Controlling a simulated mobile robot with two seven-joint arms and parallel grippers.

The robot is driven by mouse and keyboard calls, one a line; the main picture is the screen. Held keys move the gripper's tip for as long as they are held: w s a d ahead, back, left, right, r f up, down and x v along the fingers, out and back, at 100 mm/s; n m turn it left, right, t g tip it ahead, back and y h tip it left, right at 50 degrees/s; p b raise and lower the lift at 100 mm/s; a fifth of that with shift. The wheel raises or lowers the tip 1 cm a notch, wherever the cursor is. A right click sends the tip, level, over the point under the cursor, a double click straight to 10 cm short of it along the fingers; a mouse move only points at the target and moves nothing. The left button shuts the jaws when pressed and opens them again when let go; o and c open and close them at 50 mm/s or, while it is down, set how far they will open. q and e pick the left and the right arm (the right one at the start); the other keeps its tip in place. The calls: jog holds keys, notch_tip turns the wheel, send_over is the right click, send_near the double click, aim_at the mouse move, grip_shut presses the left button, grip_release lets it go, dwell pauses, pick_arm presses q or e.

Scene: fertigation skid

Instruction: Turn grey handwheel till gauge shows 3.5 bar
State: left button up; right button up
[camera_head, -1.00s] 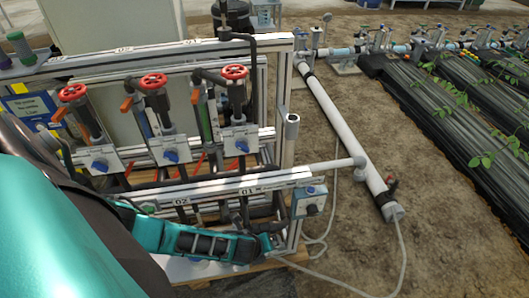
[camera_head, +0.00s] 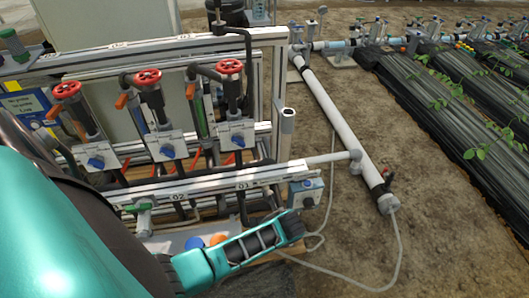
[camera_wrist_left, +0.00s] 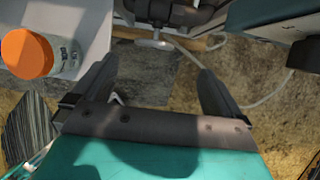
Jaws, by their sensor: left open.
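My left gripper (camera_head: 291,226) is in the head view at the end of my teal arm, by the front right corner of the skid. In the left wrist view its two fingers (camera_wrist_left: 158,70) are apart with nothing between them. A pale grey wheel-like part (camera_wrist_left: 150,43) shows nearly edge-on just beyond the fingertips, apart from them; it may be the grey handwheel. I cannot make it out in the head view. A grey box with a blue knob (camera_head: 305,190) sits just above the gripper. No readable gauge dial shows. My right gripper is not in view.
Red handwheels (camera_head: 147,77) top the valves on the skid frame. A green-handled valve (camera_head: 144,208) is on the front pipe. An orange-capped bottle (camera_wrist_left: 27,53) stands left of the fingers. A white pipe (camera_head: 335,120) and thin hose (camera_head: 398,250) cross bare soil at right.

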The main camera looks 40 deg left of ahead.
pick_arm(q)
jog(key=shift+g, duration=0.3)
jog(key=b+x, duration=0.3)
jog(key=x, duration=0.2)
jog(key=b+x, duration=0.4)
jog(key=x, duration=0.2)
jog(key=shift+s+f, duration=0.15)
jog(key=shift+s, duration=0.05)
jog(key=shift+w+a+f+b, duration=0.1)
jog(key=shift+a+f+b, duration=0.25)
jog(key=shift+f, duration=0.3)
jog(key=shift+c, duration=0.3)
